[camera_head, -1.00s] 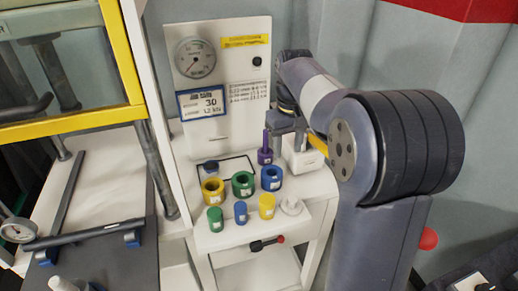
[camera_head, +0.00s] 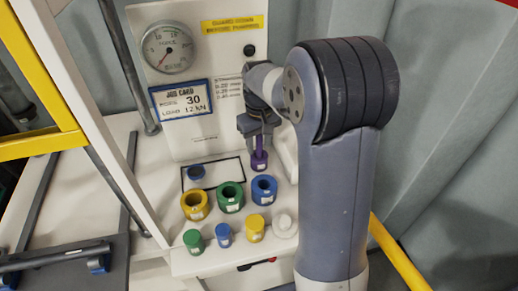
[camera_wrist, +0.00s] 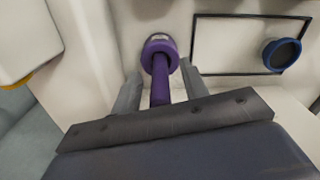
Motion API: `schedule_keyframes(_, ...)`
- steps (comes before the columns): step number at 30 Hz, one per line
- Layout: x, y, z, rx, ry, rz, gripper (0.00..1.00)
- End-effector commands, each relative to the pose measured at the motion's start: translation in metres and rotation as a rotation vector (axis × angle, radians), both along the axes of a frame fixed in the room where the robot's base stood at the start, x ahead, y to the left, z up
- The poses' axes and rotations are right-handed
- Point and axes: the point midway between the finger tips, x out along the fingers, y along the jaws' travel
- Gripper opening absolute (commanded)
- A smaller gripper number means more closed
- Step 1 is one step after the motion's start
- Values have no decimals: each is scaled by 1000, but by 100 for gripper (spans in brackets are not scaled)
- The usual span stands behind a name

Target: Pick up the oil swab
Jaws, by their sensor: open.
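A purple piece (camera_head: 259,160) with an upright shaft and a wider round base stands on the white bench, right of the black-outlined square. It is the only swab-like item I can make out; no label on it is readable. My gripper (camera_head: 258,137) is over it, pointing down, with the upper shaft between its fingers. In the wrist view, the purple shaft (camera_wrist: 160,88) runs between the two fingers of my open gripper (camera_wrist: 160,84). The round purple base lies just beyond the fingertips. The shaft's top is hidden by the gripper body.
A blue round piece (camera_head: 196,172) lies in the outlined square. The gauge panel (camera_head: 170,50) rises behind; a yellow-framed guard stands left.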

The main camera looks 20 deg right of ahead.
Motion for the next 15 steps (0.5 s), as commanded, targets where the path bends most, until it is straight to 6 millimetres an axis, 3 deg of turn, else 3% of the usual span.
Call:
schedule_keyframes(3,0,0,0,0,0,0,41)
schedule_keyframes(15,0,0,1,0,-1,0,8)
